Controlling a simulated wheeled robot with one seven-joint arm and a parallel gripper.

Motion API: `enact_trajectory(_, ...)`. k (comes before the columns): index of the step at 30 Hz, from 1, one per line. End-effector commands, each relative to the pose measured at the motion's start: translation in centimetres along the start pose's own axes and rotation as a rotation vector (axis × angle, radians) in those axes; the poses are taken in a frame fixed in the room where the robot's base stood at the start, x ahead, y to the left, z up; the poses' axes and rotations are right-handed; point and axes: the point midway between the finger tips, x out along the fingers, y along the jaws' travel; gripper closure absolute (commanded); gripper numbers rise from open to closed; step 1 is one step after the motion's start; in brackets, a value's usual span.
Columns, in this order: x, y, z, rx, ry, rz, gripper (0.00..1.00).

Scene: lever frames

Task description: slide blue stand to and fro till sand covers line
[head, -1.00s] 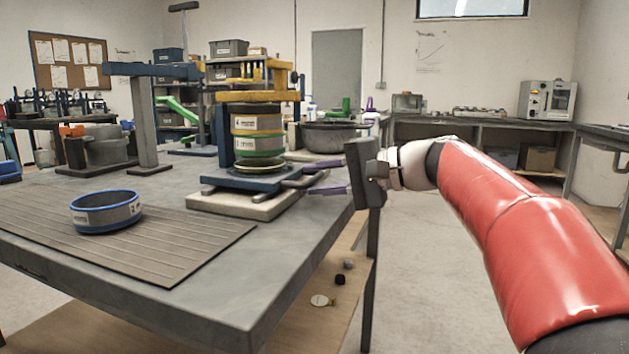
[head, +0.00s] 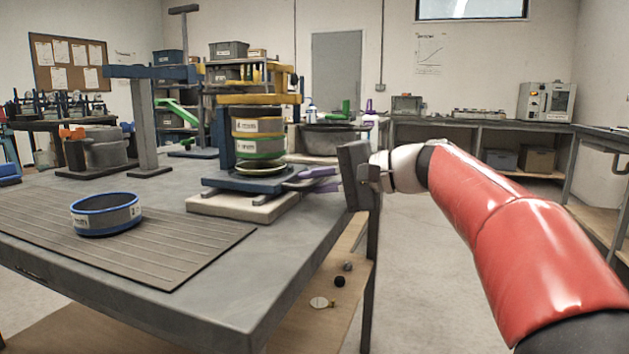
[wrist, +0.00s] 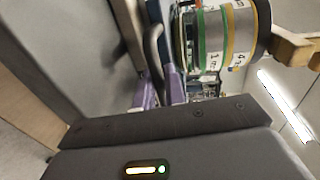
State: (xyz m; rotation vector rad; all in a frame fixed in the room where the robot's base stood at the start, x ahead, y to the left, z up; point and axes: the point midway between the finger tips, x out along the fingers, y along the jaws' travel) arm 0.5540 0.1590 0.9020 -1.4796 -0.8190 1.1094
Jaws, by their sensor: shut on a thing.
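The blue stand (head: 222,182) sits on a pale base block (head: 235,206) near the table's right edge. A stack of labelled sieves (head: 258,137) with yellow and green bands stands on it, above a shallow green-rimmed pan (head: 262,168). My gripper (head: 300,180) reaches in from the right, its purple fingers shut on the stand's dark handle. The wrist view shows the fingers (wrist: 160,88) closed around the lower end of the curved handle (wrist: 152,48), beside the sieve stack (wrist: 215,40). I see no sand or line; the pan's inside is mostly hidden.
A blue-rimmed sieve (head: 106,214) rests on a ribbed mat (head: 170,262) at the left. A yellow frame (head: 262,98) on a blue post surrounds the stack's top. The grey tabletop (head: 280,262) is clear in front of the base block.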

Motion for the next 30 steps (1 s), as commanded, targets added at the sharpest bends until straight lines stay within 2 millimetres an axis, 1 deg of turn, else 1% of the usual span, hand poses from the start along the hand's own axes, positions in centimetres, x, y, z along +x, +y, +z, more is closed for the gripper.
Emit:
enact_trajectory(1, -0.1, -0.4, -1.0, 0.003, 0.002, 0.000, 1.00)
enact_trajectory(6, -0.2, -0.7, -4.8, 0.005, 0.003, 0.000, 1.00)
enact_trajectory(9, -0.1, -0.6, -6.6, 0.004, 0.002, 0.000, 1.00)
enact_trajectory(12, -0.1, -0.3, -7.6, 0.003, 0.002, -0.001, 1.00)
enact_trajectory(15, -0.1, -0.2, -8.0, 0.000, 0.004, -0.002, 1.00)
enact_trajectory(23, -0.1, -0.1, -8.2, -0.001, 0.009, -0.004, 1.00)
enact_trajectory(24, -0.1, -0.1, -8.2, -0.001, 0.009, -0.004, 0.83)
enact_trajectory(26, -0.1, -0.1, -8.1, -0.001, 0.008, -0.004, 0.75)
enact_trajectory(27, -0.1, -0.1, -8.1, -0.001, 0.007, -0.003, 0.73)
enact_trajectory(30, -0.1, -0.1, -8.1, 0.000, 0.005, -0.003, 0.73)
